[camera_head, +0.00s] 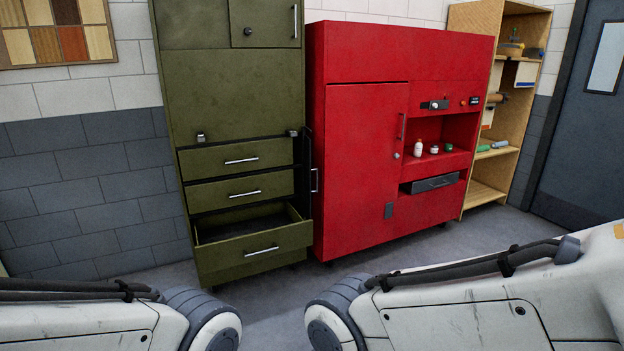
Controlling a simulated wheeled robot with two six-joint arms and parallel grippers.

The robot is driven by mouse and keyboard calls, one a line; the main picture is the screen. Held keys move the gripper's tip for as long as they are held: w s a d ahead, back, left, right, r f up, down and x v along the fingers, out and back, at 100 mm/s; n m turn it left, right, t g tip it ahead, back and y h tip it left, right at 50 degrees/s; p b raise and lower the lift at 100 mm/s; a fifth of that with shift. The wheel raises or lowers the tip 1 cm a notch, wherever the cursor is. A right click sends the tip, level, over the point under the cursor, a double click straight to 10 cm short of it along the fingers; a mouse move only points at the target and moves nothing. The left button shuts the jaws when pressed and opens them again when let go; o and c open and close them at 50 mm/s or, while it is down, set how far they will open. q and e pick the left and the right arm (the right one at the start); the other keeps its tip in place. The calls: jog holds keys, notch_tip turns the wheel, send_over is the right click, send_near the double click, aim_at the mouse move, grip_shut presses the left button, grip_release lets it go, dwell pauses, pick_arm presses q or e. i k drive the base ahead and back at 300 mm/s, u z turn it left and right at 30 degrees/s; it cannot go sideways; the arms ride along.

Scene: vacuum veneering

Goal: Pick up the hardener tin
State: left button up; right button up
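In the open niche of the red cabinet (365,60) stand a white bottle (418,149) and two small pale jars with dark greenish tops, the left jar (434,150) and the right jar (448,148). They are upright and apart from each other. They are too small to read, so I cannot tell which of them, if any, is the hardener tin. Only links of my two arms show at the bottom left and bottom right. Neither gripper is in view, and both arms are well short of the niche.
A green cabinet (230,95) stands left of the red one, its bottom drawer (255,252) pulled open. The red cabinet has a grey drawer (434,184) below the niche. A wooden shelf (484,194) and a dark door (590,140) are at right. Grey floor lies in front.

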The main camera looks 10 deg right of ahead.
aim_at(434, 147)
jog(key=i, duration=3.35)
jog(key=z, duration=2.2)
jog(key=i, duration=3.7)
jog(key=u, duration=1.55)
jog(key=i, duration=0.4)
jog(key=u, duration=0.1)
